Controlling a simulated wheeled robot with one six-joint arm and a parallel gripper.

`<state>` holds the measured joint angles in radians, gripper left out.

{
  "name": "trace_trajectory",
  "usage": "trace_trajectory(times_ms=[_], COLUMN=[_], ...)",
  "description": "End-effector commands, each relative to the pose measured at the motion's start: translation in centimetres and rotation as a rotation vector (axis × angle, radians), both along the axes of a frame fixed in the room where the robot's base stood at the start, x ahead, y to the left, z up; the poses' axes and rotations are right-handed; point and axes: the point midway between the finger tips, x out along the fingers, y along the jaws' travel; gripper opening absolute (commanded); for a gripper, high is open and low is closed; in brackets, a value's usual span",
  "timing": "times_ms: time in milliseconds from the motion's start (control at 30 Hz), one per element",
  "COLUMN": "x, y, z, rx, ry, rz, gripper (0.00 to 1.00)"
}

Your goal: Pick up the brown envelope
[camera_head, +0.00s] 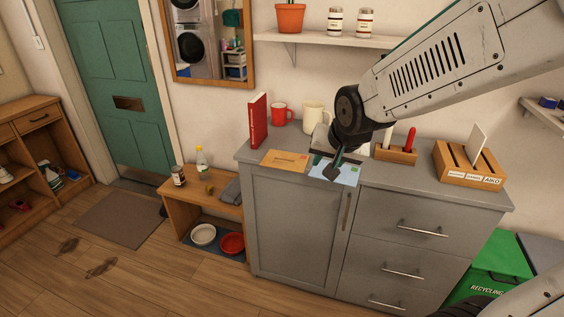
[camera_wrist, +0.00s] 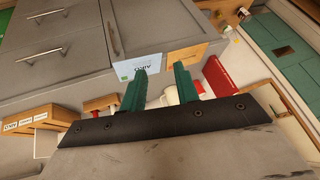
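The brown envelope (camera_head: 284,160) lies flat on the grey cabinet top near its front edge, left of a pale blue envelope (camera_head: 347,176). In the wrist view the brown envelope (camera_wrist: 188,54) shows beyond the right fingertip, and the blue envelope (camera_wrist: 136,65) beyond the left one. My gripper (camera_head: 335,170) is over the blue envelope in the head view, to the right of the brown one. In the wrist view its two green fingers (camera_wrist: 160,70) are apart with nothing held between them. The gripper's exact height above the cabinet is hard to tell.
A red book (camera_head: 257,121) stands behind the brown envelope, with a red mug (camera_head: 279,115) and a cream mug (camera_head: 313,117) nearby. A wooden letter sorter (camera_head: 470,164) stands at right. A shelf (camera_head: 325,40) hangs above. A low wooden bench (camera_head: 180,205) adjoins the cabinet's left side.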

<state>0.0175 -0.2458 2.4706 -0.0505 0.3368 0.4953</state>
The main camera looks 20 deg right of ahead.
Motion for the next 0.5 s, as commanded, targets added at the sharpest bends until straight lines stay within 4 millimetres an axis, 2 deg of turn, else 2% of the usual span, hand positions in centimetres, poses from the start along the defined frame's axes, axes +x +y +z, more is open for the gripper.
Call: trace_trajectory(times_ms=[33,200,333,500], x=[2.5,10.0,14.4,18.1], y=[0.0,0.5,1.0,1.8], z=[-1.4,-5.1,-8.2,-12.5], rx=[0.032,0.179,0.325,0.555], ry=[-0.045,-0.245,-0.391,-0.56], rz=[-0.04,-0.162,-0.242,-0.323], gripper=[0.31,0.31,0.31,0.31])
